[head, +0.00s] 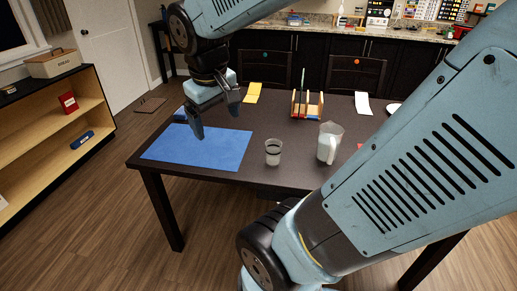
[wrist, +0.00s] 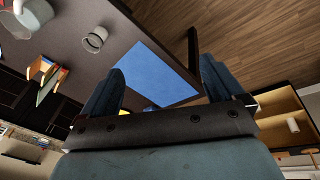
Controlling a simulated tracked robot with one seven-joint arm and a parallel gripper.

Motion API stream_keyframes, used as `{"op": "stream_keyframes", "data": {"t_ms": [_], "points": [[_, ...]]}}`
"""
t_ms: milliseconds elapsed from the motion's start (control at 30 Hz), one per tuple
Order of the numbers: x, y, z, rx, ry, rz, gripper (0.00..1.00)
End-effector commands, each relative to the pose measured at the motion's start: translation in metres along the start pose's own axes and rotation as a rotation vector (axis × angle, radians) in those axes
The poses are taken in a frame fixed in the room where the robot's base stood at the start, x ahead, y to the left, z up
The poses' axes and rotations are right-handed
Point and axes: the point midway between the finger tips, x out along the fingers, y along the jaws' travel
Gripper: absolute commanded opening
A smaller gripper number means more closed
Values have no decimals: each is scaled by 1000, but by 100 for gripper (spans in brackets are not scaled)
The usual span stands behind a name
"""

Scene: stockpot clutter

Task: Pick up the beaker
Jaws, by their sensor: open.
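A small clear glass vessel (head: 273,152), which looks like the beaker, stands upright near the front edge of the dark table. It also shows in the wrist view (wrist: 94,40) at the upper left. A taller clear jug (head: 328,142) with whitish contents stands to its right; it shows at the wrist view's top left corner (wrist: 38,14). My gripper (head: 217,121) is open and empty, pointing down above the blue mat (head: 190,150), left of the glass and apart from it. Its two fingers also show in the wrist view (wrist: 163,68).
The dark table (head: 250,123) also holds a wooden rack (head: 307,105), a yellow paper (head: 252,93) and a white paper (head: 362,103). Chairs stand behind it. A shelf (head: 60,115) is at the left. My arm covers the table's right side.

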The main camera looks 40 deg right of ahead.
Motion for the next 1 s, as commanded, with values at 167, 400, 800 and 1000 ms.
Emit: {"op": "stream_keyframes", "data": {"t_ms": [167, 400, 800, 1000], "points": [[34, 16, -13, -91, -160, 68, 100], [77, 40, -26, -222, -364, 163, 100], [151, 75, -47, -468, -692, 323, 100], [188, 91, -56, -604, -851, 405, 100]]}}
